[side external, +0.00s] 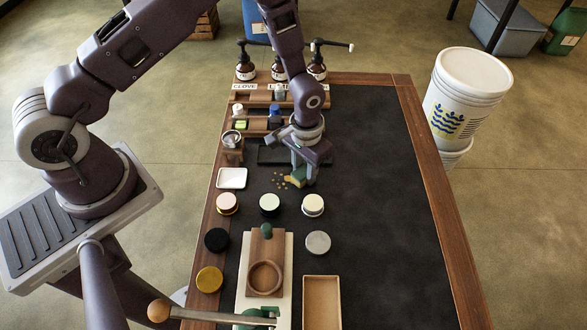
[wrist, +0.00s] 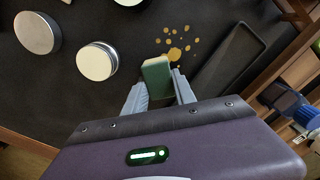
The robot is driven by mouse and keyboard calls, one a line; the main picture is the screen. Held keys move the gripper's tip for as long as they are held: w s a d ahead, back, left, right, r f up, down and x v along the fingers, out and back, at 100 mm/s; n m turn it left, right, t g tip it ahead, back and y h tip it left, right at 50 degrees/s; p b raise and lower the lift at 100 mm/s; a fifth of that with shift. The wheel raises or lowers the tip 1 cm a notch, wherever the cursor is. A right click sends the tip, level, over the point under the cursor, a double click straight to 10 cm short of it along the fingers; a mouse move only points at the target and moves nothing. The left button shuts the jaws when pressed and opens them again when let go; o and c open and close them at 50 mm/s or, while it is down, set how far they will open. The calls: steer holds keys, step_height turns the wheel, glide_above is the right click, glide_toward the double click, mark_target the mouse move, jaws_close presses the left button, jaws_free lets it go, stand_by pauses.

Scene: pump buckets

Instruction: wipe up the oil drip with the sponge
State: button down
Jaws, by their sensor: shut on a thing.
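The oil drip is a cluster of yellow-amber spots on the black mat, seen in the wrist view (wrist: 175,54) and in the side view (side external: 282,182). The sponge has a green face in the wrist view (wrist: 156,78); in the side view its yellow part (side external: 297,178) shows beside the spots. My gripper (wrist: 158,86) is shut on the sponge, one finger on each side. It also shows in the side view (side external: 302,178), low over the mat, just right of the spots. I cannot tell whether the sponge touches the mat.
A black tray (wrist: 232,60) lies close to the spots. A white square dish (side external: 232,178) and several lidded jars, one of them cream-topped (side external: 313,205), stand around. Pump bottles (side external: 246,68) stand on a wooden rack at the back. The mat's right side (side external: 390,200) is clear.

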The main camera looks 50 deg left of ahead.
steer(key=shift+w+d, duration=0.45)
steer(key=shift+d, duration=0.05)
steer(key=shift+r, duration=3.95)
steer(key=shift+s+a, duration=0.1)
steer(key=s+a+m, duration=0.3)
steer(key=s+a, duration=0.2)
steer(key=a, duration=0.3)
step_height(320, 180, up, 2)
steer(key=m, duration=0.6)
glide_above(234, 179)
step_height(234, 179, down, 9)
steer(key=shift+w+f, duration=0.1)
steer(key=shift+f, duration=0.05)
steer(key=shift+f, duration=0.15)
